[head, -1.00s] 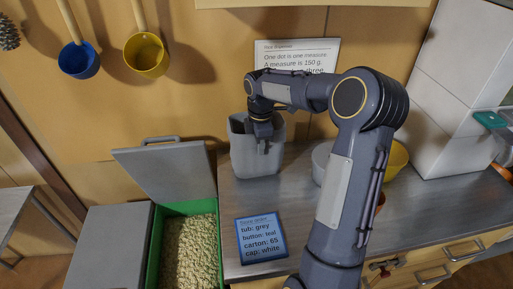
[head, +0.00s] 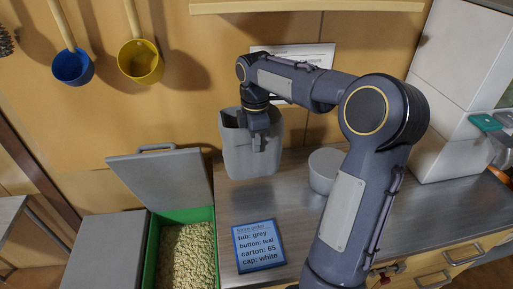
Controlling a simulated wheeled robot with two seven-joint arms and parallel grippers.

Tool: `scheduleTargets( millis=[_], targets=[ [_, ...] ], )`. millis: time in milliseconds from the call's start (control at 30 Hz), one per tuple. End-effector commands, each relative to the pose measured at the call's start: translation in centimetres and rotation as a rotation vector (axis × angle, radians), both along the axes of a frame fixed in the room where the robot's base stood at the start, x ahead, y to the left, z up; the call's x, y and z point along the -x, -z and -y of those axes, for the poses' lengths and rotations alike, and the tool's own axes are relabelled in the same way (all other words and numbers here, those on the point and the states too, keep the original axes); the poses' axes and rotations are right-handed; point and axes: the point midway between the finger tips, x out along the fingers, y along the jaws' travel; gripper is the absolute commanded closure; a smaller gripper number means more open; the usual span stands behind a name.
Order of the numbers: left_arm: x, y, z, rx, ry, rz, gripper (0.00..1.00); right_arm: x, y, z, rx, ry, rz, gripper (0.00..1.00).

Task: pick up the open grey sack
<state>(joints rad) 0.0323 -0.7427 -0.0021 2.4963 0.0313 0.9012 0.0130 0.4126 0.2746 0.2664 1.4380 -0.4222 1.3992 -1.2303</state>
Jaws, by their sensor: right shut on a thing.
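The open grey sack (head: 245,158) is at the left end of the metal counter, in the head view. It is upright with its mouth facing up. My right gripper (head: 257,146) points down at the sack's near side and is shut on its wall. The arm reaches in from the lower right and hides part of the rim. I cannot tell whether the sack's bottom touches the counter. My left gripper is not in view.
A blue label card (head: 258,246) lies on the counter in front of the sack. A pale bowl (head: 325,171) stands to the right, partly behind my arm. A green bin (head: 187,250) of grain with a raised grey lid (head: 163,178) is at the left. Blue (head: 73,67) and yellow (head: 140,61) scoops hang on the wall.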

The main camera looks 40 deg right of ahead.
Motion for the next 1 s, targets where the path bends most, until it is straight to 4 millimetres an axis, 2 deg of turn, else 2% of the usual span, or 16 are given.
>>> scheduleTargets(
  millis=[33,100,300,500,700,1000],
  targets=[
    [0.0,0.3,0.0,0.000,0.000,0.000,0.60,0.5,-1.3,-0.6,0.004,-0.001,0.014,1.00],
    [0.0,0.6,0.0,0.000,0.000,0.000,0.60,1.4,-2.5,-1.5,0.005,-0.002,0.012,1.00],
    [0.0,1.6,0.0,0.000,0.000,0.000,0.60,4.6,-4.2,-4.4,0.005,-0.001,0.012,1.00],
    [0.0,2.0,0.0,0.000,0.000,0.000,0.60,6.6,-5.5,-6.3,0.002,-0.001,0.010,1.00],
    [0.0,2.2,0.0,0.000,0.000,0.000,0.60,7.5,-6.1,-7.1,0.003,0.001,0.009,1.00],
    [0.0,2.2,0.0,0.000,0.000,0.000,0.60,7.6,-6.2,-7.3,0.003,0.001,0.009,1.00]
  ],
)
